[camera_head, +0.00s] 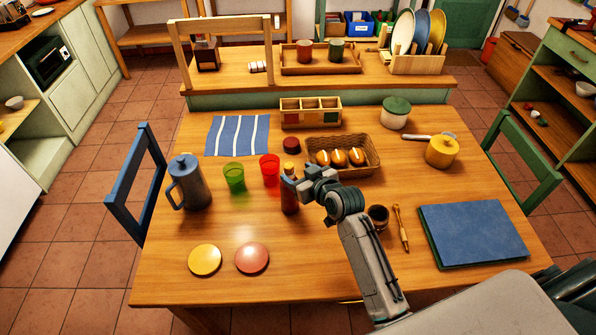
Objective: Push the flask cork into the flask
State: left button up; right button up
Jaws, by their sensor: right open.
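A dark reddish-brown bottle, which I take for the flask (289,202), stands upright near the middle of the table. A small yellow-tan piece, apparently the flask cork (290,169), shows at its top; I cannot tell how deep it sits. My right gripper (289,181) is at the upper part of the flask, and its wrist hides some of the flask's right side. Its jaws are open; I cannot tell whether they touch the flask or cork. My left gripper is not in view.
A red cup (269,170) and a green cup (234,178) stand left of the flask. A blue-grey jug (189,186) is further left. A bread basket (373,160) and a small dark cup (378,217) are to the right. The front middle of the table is clear.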

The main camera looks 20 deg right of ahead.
jog(key=shift+s+d+r, duration=0.1)
jog(key=shift+s+r, duration=0.05)
jog(key=shift+s, duration=0.2)
jog(key=shift+s, duration=0.1)
jog(key=b+v, duration=0.2)
jog(key=v, duration=0.8)
jog(key=shift+s+b, duration=0.3)
jog(key=shift+b, duration=0.05)
jog(key=shift+d, duration=0.1)
dwell(0.7)
